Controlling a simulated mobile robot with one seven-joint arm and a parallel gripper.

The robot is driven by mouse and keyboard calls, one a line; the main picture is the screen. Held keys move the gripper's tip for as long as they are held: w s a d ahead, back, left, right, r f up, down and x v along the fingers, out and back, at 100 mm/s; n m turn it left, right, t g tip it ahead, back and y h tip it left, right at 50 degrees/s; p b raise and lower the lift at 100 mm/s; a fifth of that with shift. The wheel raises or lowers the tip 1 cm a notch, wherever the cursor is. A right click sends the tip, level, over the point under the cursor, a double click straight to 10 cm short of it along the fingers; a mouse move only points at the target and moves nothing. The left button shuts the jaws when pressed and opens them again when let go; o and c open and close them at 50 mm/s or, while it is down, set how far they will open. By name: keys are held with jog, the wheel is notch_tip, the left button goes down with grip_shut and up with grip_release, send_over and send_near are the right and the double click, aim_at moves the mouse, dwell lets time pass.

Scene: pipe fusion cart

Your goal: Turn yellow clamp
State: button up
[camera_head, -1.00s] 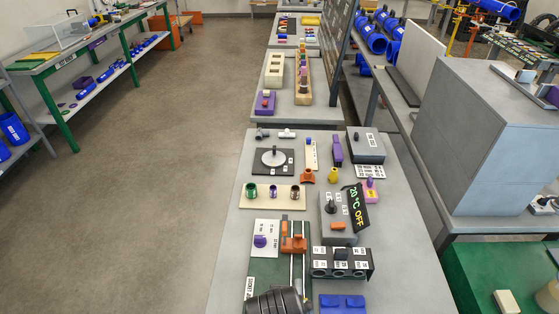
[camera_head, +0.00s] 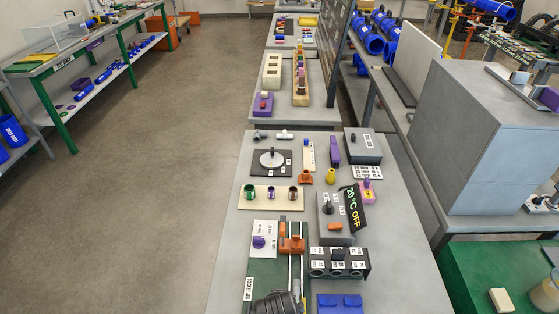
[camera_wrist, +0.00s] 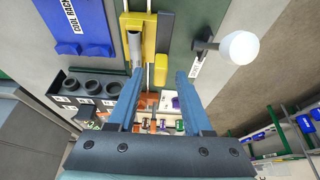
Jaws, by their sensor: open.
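The yellow clamp (camera_wrist: 139,38) shows in the wrist view at the top centre, on the dark green jig (camera_wrist: 182,30) with thin light rails. A grey cylinder (camera_wrist: 135,48) lies in or on it. In the head view the yellow clamp is not visible and my dark arm covers the jig's near end.
The blue cool rack (camera_wrist: 75,28) and a dark block with round holes (camera_wrist: 85,88) lie left of my gripper. A white ball knob (camera_wrist: 238,48) on a dark stem stands at the right. An orange clamp (camera_head: 292,244) sits farther along the jig. Floor left of the bench is clear.

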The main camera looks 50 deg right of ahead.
grip_shut()
jog(key=shift+r+n+p, duration=0.1)
jog(key=shift+n+p, duration=0.2)
jog(key=shift+n, duration=0.2)
jog(key=n+t+y+p, duration=0.1)
jog(key=n, duration=0.2)
jog(key=shift+s+d, duration=0.1)
jog(key=n+y, duration=0.1)
jog(key=n, duration=0.1)
jog(key=n+p, duration=0.1)
jog(key=n, duration=0.1)
jog(key=shift+d+t+y, duration=0.15)
jog(key=shift+t+y, duration=0.25)
jog(key=n+y, duration=0.1)
jog(key=n, duration=0.1)
jog(key=n+b, duration=0.1)
jog(key=n, duration=0.2)
jog(key=shift+d+y, duration=0.15)
jog(key=shift+y, duration=0.25)
jog(key=n+b, duration=0.1)
jog(key=n, duration=0.1)
jog(key=n+g+y+b, duration=0.1)
jog(key=n, duration=0.1)
jog(key=shift+n+y, duration=0.3)
jog(key=shift+n, duration=0.4)
grip_release()
